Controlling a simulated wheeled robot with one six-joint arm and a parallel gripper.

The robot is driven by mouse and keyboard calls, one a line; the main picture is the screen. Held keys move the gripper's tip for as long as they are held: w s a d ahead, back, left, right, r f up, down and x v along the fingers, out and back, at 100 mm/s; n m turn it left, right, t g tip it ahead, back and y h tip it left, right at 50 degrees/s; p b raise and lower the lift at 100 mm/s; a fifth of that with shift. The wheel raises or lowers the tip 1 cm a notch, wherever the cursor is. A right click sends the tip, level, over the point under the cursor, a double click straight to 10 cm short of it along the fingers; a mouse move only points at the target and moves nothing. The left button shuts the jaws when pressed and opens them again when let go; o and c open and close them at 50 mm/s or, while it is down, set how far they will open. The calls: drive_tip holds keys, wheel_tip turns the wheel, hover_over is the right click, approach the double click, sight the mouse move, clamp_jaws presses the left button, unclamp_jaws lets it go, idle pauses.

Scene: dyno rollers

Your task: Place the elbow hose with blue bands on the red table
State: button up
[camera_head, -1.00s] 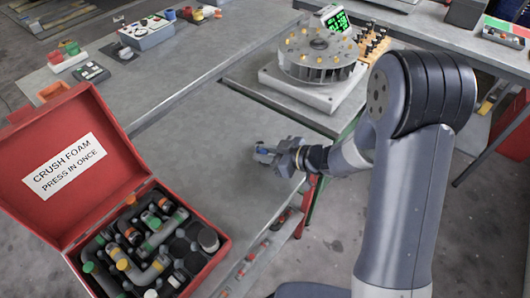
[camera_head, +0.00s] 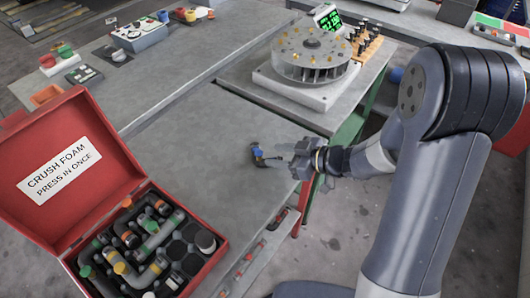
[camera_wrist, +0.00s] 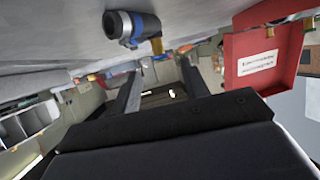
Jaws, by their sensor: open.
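A dark elbow hose with a blue band (camera_head: 258,153) lies on the bare grey top of the table with red legs (camera_head: 215,140), near its right edge. In the wrist view the hose (camera_wrist: 130,26) shows its open end and blue band, with a brass-coloured part beside it. My gripper (camera_head: 280,161) is just to the right of the hose in the head view, open and empty. In the wrist view both fingers (camera_wrist: 160,78) are spread, and the hose sits beyond the tips, apart from them.
An open red case (camera_head: 75,170) at the lower left holds several hoses in dark foam. A round carousel (camera_head: 307,55) stands on the green-framed table behind. Small trays and a control box (camera_head: 140,33) are at the far left. The table's middle is clear.

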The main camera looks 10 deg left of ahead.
drive_tip(key=v, duration=0.5)
drive_tip(key=shift+s+d+r, duration=0.1)
drive_tip(key=shift+d+r, duration=0.05)
drive_tip(key=shift+d, duration=0.2)
